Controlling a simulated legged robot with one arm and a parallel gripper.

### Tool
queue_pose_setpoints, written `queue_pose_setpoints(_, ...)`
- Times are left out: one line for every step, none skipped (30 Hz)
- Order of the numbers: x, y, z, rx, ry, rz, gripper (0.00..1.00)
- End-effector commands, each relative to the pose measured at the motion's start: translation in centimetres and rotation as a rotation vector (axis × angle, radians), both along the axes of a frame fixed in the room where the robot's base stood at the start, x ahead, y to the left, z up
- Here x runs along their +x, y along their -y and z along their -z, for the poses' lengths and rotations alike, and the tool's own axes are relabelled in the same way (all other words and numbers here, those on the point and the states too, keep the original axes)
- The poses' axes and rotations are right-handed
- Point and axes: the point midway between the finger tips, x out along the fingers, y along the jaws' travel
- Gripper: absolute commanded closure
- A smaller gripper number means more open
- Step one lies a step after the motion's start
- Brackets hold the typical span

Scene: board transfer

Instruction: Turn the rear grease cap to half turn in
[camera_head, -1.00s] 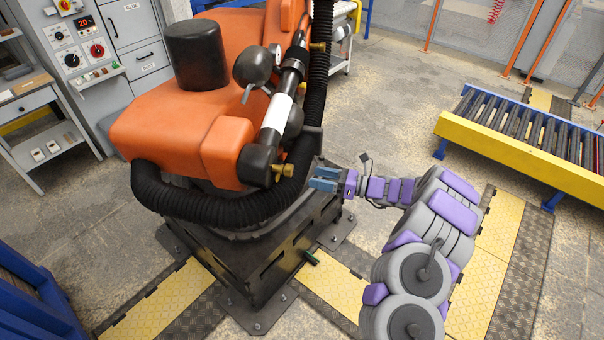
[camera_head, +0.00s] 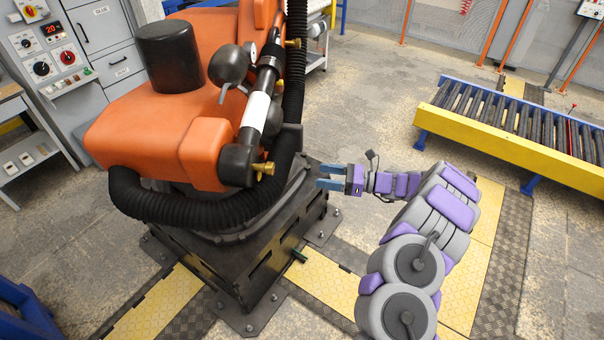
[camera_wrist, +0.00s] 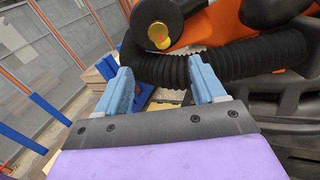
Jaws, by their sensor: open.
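Two brass caps show on the orange machine (camera_head: 205,152). One brass cap (camera_head: 264,168) is at the lower black end of the cylinder, and another brass cap (camera_head: 293,43) is near its upper end. I cannot tell from the pictures which is the rear grease cap. In the wrist view a brass cap (camera_wrist: 158,36) on a round black end lies beyond the fingertips. My gripper (camera_head: 322,178) is right of the lower cap and the black hose, apart from both. Its two blue fingers (camera_wrist: 160,68) are open with nothing held between them.
The thick black hose (camera_head: 190,210) curves around the machine's front and passes behind my fingers in the wrist view (camera_wrist: 165,70). A black pedestal (camera_head: 245,265) stands below. A yellow-sided roller conveyor (camera_head: 500,143) is at the right.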

Motion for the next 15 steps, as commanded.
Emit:
queue_pose_setpoints(0.4,0.0,0.5,-0.022,0.097,-0.005,0.31)
queue_pose_setpoints(0.6,0.0,0.6,-0.037,0.169,-0.011,0.31)
queue_pose_setpoints(0.8,0.0,0.6,-0.061,0.277,-0.017,0.31)
queue_pose_setpoints(1.1,0.0,0.7,-0.081,0.364,-0.023,0.31)
queue_pose_setpoints(1.3,0.1,0.7,-0.102,0.457,-0.027,0.31)
queue_pose_setpoints(1.5,0.2,0.6,-0.127,0.581,-0.033,0.31)
queue_pose_setpoints(1.6,0.2,0.5,-0.143,0.671,-0.039,0.31)
queue_pose_setpoints(1.8,0.2,0.5,-0.161,0.762,-0.045,0.31)
queue_pose_setpoints(2.0,0.2,0.4,-0.186,0.885,-0.051,0.31)
queue_pose_setpoints(2.1,0.3,0.4,-0.206,0.977,-0.054,0.31)
queue_pose_setpoints(2.1,0.4,0.3,-0.222,1.067,-0.059,0.31)
queue_pose_setpoints(2.2,0.4,0.3,-0.242,1.185,-0.065,0.31)
queue_pose_setpoints(2.2,0.4,0.2,-0.256,1.272,-0.071,0.31)
queue_pose_setpoints(2.2,0.5,0.2,-0.272,1.355,-0.074,0.31)
queue_pose_setpoints(2.2,0.5,0.2,-0.290,1.458,-0.079,0.31)
